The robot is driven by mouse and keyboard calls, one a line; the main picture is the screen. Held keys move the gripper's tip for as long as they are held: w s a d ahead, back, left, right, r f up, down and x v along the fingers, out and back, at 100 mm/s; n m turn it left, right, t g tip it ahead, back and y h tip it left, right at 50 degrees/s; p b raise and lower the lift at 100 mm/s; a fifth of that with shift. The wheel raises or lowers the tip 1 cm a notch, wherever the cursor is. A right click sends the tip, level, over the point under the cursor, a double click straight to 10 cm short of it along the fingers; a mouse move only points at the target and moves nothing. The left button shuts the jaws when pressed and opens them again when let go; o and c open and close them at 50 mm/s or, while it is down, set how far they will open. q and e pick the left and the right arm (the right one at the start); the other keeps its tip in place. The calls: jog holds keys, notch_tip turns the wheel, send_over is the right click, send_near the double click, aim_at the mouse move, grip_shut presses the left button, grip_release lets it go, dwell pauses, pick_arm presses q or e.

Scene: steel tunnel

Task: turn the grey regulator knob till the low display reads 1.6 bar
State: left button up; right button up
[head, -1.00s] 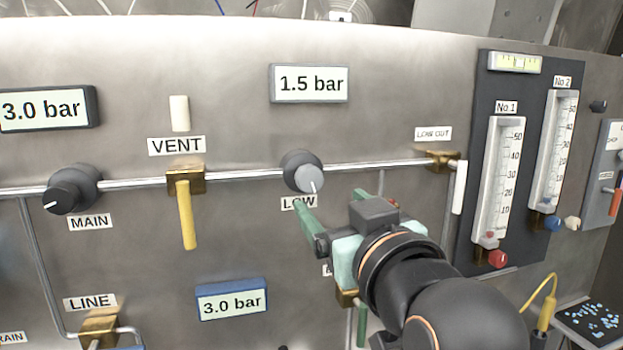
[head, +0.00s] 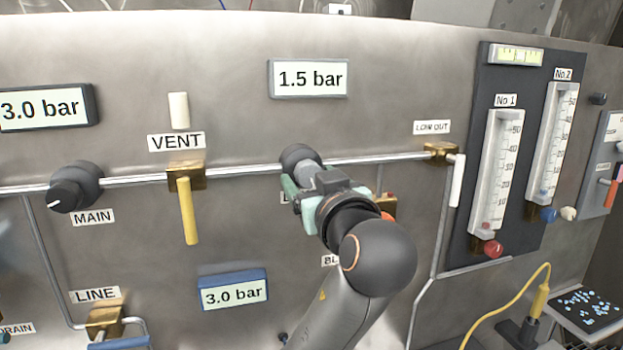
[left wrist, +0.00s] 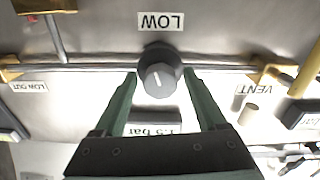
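The grey regulator knob (head: 302,162), with a dark collar, sits on the pipe above the LOW label, which my gripper partly covers. In the left wrist view the knob (left wrist: 158,78) shows upside down with a white pointer line on its face. The low display (head: 309,79) above it reads 1.5 bar. My left gripper (head: 300,185) is at the knob. In the left wrist view its green fingers (left wrist: 160,72) are open, one on each side of the knob, with what looks like a narrow gap. My right gripper is not in view.
The yellow vent lever (head: 188,210) hangs left of the knob, and the black main knob (head: 76,187) is farther left. A 3.0 bar display (head: 233,291) is below. The low-out valve (head: 441,153) and flow meters (head: 497,170) are to the right. Bare panel surrounds the low display.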

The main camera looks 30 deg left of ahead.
pick_arm(q)
grip_shut()
dwell(0.3)
jog(key=shift+m, duration=1.3)
jog(key=shift+o, duration=0.9)
grip_release()
jog(key=shift+s, duration=0.1)
